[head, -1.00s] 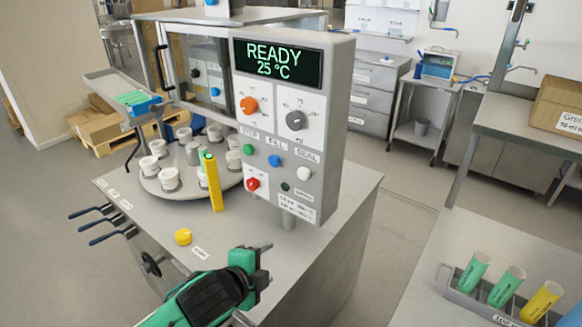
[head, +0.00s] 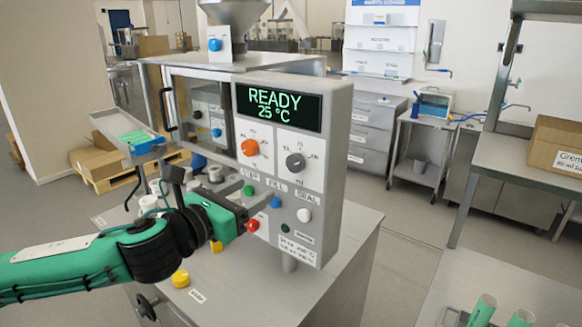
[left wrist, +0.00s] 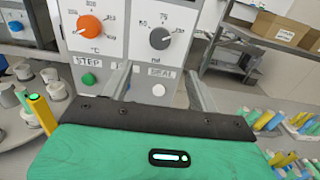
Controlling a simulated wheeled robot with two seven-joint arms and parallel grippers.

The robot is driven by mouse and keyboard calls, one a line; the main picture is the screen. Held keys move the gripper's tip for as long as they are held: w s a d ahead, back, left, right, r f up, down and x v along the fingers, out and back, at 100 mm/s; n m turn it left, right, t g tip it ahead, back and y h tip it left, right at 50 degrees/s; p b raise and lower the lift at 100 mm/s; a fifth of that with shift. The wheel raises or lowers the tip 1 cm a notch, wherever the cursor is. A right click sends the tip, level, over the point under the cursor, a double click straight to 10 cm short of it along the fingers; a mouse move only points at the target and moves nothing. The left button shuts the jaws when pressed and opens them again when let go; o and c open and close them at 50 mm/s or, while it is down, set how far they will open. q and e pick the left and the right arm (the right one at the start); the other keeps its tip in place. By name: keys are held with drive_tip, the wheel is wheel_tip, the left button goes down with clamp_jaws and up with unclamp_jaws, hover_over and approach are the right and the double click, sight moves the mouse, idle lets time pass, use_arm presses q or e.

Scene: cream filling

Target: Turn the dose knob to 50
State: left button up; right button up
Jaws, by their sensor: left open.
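The grey dose knob (head: 295,162) is on the right of the panel under the green READY display, with small scale numbers around it. It also shows in the left wrist view (left wrist: 160,38), marked ml below. I cannot read its pointer surely. My left gripper (head: 262,205) is in front of the panel, lower left of the knob, at about button height. In the left wrist view its two fingers (left wrist: 160,88) are open and apart, with nothing between them but the panel's lower part beyond. They do not touch the knob.
An orange temperature knob (head: 249,148) is left of the grey one. Green (head: 248,190), blue (head: 276,202) and white (head: 304,215) buttons are below. A red knob (head: 252,225) is close to my gripper. A yellow cap (head: 181,278) is on the machine top.

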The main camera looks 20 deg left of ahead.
sight(293, 166)
use_arm(q)
drive_tip(key=p+x, duration=0.3)
drive_tip(key=x, duration=1)
drive_tip(key=shift+w+p, duration=0.35)
drive_tip(key=c, duration=1)
